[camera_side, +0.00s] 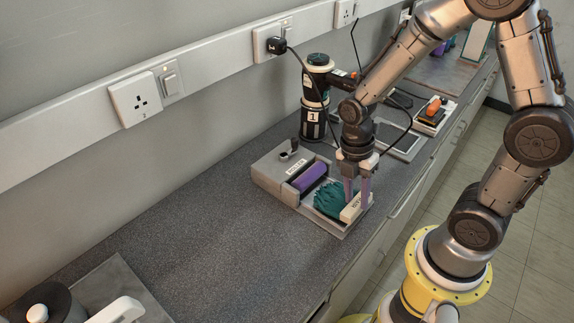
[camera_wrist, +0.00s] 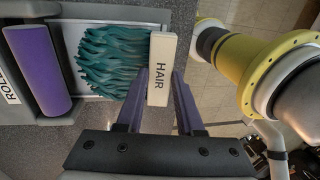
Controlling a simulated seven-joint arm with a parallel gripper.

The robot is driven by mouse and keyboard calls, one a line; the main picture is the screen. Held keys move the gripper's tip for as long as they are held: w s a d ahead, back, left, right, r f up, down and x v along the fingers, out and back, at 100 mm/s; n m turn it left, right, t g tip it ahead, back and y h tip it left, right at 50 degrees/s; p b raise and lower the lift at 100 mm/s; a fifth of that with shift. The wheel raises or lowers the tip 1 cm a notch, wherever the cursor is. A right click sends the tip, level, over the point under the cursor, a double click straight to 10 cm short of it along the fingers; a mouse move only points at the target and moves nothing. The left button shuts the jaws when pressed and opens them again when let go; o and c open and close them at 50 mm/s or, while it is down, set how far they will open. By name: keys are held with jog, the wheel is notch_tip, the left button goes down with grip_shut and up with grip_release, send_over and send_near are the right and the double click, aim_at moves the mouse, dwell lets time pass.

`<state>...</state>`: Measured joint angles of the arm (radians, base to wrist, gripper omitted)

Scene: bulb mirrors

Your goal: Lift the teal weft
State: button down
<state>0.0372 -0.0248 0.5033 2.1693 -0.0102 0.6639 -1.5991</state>
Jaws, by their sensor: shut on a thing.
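The teal weft (camera_side: 329,201) is a wavy bundle of hair-like strands fixed to a white block labelled HAIR (camera_side: 351,208). It is in the right compartment of a grey tray (camera_side: 270,180). In the wrist view the teal strands (camera_wrist: 113,58) spread left from the white block (camera_wrist: 157,95). My gripper (camera_side: 358,194) points down with its purple fingers on either side of the block. The wrist view shows my gripper (camera_wrist: 160,73) shut on the block. I cannot tell whether the weft is clear of the tray floor.
A purple roller (camera_side: 309,177) lies in the compartment to the left of the weft. A black canister marked 1 (camera_side: 312,118) stands behind the tray. A small holder with an orange item (camera_side: 433,107) is further back.

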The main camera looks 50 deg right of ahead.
jog(key=shift+s, duration=0.9)
jog(key=shift+r+t, duration=0.5)
jog(key=shift+t, duration=0.5)
jog(key=shift+r, duration=2.5)
jog(key=shift+r, duration=0.1)
